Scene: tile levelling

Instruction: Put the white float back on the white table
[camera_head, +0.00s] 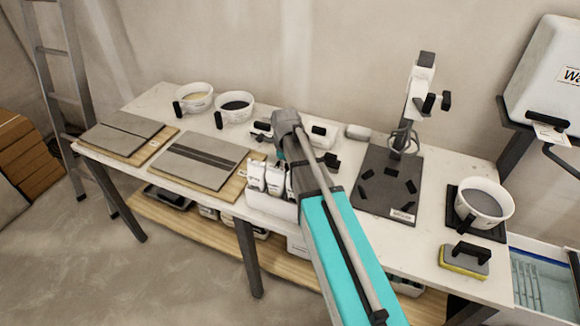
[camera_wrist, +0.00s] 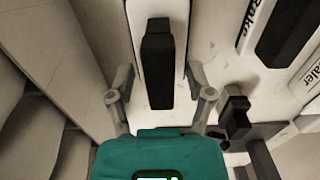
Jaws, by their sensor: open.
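The white float (camera_wrist: 180,25) shows in the wrist view as a long white plate with an upright black handle (camera_wrist: 158,65). My gripper (camera_wrist: 162,88) is open, with one grey finger on each side of the float's near end. I see no finger closed on the handle, and the height gap to the float cannot be judged. In the head view my arm hides most of the gripper and what lies under it. The white table (camera_head: 225,122) runs along the wall.
White packets (camera_head: 272,176) stand close by my arm. White items with black handles (camera_head: 318,133) lie behind it. Boards with grey tiles (camera_head: 200,160) lie left; a black mat with a stand (camera_head: 383,195) and a bucket (camera_head: 487,205) are right. Labelled items (camera_wrist: 285,30) lie right in the wrist view.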

